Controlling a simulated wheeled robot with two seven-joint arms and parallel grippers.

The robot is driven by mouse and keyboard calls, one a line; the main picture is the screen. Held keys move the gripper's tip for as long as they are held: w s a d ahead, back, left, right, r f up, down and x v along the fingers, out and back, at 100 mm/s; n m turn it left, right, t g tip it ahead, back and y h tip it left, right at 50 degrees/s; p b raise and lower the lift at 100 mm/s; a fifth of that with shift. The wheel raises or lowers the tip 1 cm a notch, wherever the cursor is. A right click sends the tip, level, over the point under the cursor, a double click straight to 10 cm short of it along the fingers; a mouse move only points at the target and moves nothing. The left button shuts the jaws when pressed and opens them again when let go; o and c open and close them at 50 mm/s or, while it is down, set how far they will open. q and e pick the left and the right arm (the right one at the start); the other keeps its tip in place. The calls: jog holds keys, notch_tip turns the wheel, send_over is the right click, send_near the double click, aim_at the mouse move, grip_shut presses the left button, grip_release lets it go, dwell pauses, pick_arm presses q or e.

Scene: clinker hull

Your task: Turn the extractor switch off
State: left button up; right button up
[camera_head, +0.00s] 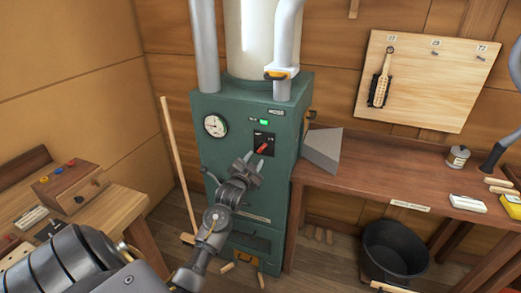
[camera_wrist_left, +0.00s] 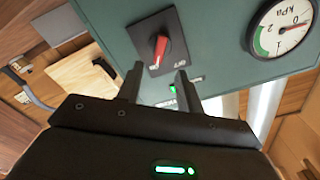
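The extractor is a green cabinet (camera_head: 232,118) with a white drum on top. Its switch (camera_head: 264,146) is a red rotary knob on a black plate, and a green lamp (camera_head: 264,122) is lit above it. In the left wrist view the red knob (camera_wrist_left: 160,48) shows clearly, with an OFF label on its plate. I cannot tell for certain which mark the knob points at. My left gripper (camera_head: 254,164) is just in front of and below the switch. Its two fingers (camera_wrist_left: 158,73) are apart and empty, pointing at the plate and not around the knob. My right gripper is out of view.
A round gauge (camera_head: 215,125) sits left of the switch. A wooden pole (camera_head: 180,165) leans left of the cabinet. A workbench (camera_head: 390,185) with a grey wedge-shaped hood (camera_head: 323,147) adjoins on the right. A black bucket (camera_head: 395,250) stands below it.

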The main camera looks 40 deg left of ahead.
aim_at(262, 149)
pick_arm(q)
jog(key=p+x, duration=0.1)
jog(key=x, duration=0.6)
jog(key=shift+w, duration=0.15)
jog(key=shift+c, duration=0.3)
grip_shut()
